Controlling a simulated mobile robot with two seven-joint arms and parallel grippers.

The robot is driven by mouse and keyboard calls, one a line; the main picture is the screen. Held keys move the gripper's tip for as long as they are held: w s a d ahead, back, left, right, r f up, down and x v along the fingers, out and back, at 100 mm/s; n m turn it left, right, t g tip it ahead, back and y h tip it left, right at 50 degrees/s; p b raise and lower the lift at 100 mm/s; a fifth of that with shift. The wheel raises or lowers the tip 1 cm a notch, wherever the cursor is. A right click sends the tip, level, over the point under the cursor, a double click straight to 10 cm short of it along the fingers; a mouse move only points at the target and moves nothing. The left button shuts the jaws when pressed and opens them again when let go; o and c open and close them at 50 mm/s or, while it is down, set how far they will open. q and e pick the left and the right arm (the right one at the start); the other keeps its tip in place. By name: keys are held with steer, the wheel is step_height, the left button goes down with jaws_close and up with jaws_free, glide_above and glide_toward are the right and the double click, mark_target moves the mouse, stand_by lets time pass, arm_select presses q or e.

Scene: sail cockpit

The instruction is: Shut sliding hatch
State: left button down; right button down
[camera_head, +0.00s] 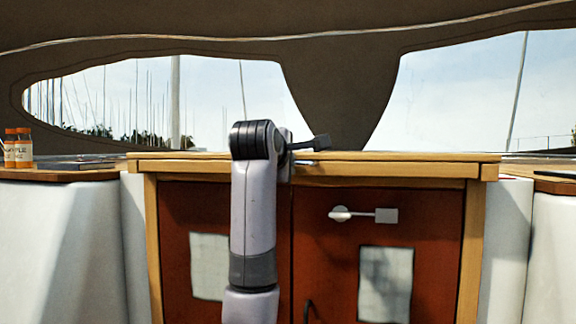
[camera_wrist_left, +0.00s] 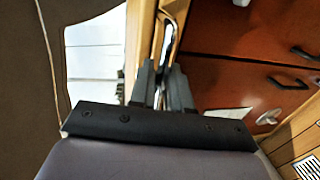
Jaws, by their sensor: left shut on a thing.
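The sliding hatch shows as a wooden-edged top (camera_head: 400,158) above the red doors, seen almost edge-on, so how far it is slid is hard to tell. A metal bar handle (camera_wrist_left: 171,32) stands at its wooden front edge in the left wrist view. My left gripper (camera_wrist_left: 163,92) is shut on this handle, with its dark fingers on either side of the bar's near end. In the head view my left arm rises in front of the doors, and my left gripper (camera_head: 287,160) is mostly hidden behind the wrist at the hatch's front edge. My right gripper is not in view.
Two red doors with pale panels (camera_head: 386,284) stand below the hatch; the right one has a latch (camera_head: 363,215). Orange bottles (camera_head: 18,148) stand on the left ledge. A dark canopy (camera_head: 340,85) with windows hangs above. White walls flank the doors.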

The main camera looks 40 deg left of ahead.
arm_select(q)
steer(key=shift+s+d+f, duration=0.15)
steer(key=shift+s+d, duration=0.15)
steer(key=shift+s, duration=0.1)
steer(key=c, duration=1.5)
jaws_free()
steer(key=shift+f, duration=0.1)
steer(key=shift+o, duration=1.2)
steer(key=shift+s, duration=0.1)
steer(key=b+v, duration=0.1)
steer(key=v, duration=0.6)
steer(key=shift+s+r+b, duration=0.2)
steer(key=shift+b, duration=0.15)
